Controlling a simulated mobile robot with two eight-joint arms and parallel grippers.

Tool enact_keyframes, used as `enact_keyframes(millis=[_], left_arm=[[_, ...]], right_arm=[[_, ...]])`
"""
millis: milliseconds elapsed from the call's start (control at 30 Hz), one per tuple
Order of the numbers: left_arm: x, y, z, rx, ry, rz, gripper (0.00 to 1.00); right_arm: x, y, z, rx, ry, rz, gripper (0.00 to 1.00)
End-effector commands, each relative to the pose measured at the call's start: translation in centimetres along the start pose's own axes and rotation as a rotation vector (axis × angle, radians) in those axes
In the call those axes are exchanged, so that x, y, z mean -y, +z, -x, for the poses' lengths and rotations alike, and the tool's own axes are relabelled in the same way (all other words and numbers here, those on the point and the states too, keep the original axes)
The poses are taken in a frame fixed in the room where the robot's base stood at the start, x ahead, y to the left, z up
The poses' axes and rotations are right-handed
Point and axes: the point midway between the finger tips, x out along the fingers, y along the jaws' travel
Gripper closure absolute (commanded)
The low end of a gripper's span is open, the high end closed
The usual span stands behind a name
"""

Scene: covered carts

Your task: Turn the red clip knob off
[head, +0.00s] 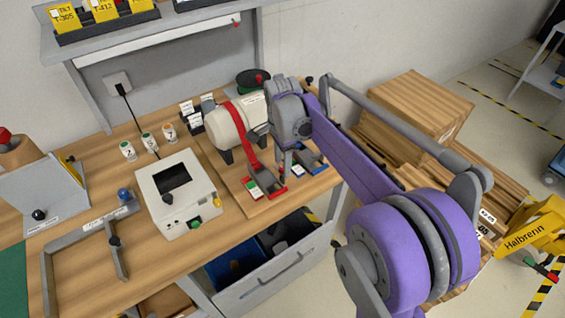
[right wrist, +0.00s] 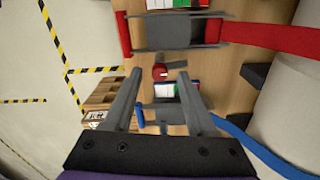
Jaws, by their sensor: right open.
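A red clip (head: 264,190) with a green-and-white label sits on the wooden board at the end of a red strap (head: 240,130) over a cream cylinder (head: 226,125). It also shows at the top of the right wrist view (right wrist: 212,30). A blue clip (head: 318,165) lies to its right; in the right wrist view it (right wrist: 141,117) is partly behind my fingers. My right gripper (right wrist: 158,92) is open and empty above the board. A small red knob-like piece (right wrist: 160,72) shows just beyond and between its fingertips. I cannot tell whether they touch it.
An open drawer (head: 275,270) is below the front edge. Wooden crates (head: 420,105) stand right of the bench.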

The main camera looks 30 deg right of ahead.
Motion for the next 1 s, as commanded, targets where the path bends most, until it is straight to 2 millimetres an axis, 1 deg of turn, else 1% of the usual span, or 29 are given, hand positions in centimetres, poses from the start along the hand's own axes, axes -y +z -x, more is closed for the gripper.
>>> enact_keyframes(millis=[300, 400, 500, 667, 1000], left_arm=[[0.0, -0.5, 0.4, -0.004, 0.0, 0.0, 0.5], [0.0, -0.6, 0.5, -0.005, 0.0, 0.0, 0.5], [0.0, -0.7, 0.6, -0.006, 0.0, 0.0, 0.5], [0.0, -0.7, 0.6, -0.006, 0.0, 0.0, 0.5], [0.0, -0.7, 0.6, -0.006, 0.0, 0.0, 0.5]], right_arm=[[0.0, 0.0, 6.3, 0.0, -0.001, 0.0, 0.44], [0.0, 0.0, 8.0, 0.0, -0.001, 0.0, 0.44], [0.0, 0.0, 9.2, 0.0, -0.001, 0.0, 0.44], [0.0, 0.0, 10.0, 0.0, 0.0, 0.0, 0.44], [0.0, 0.0, 10.1, 0.0, 0.0, 0.0, 0.44]])
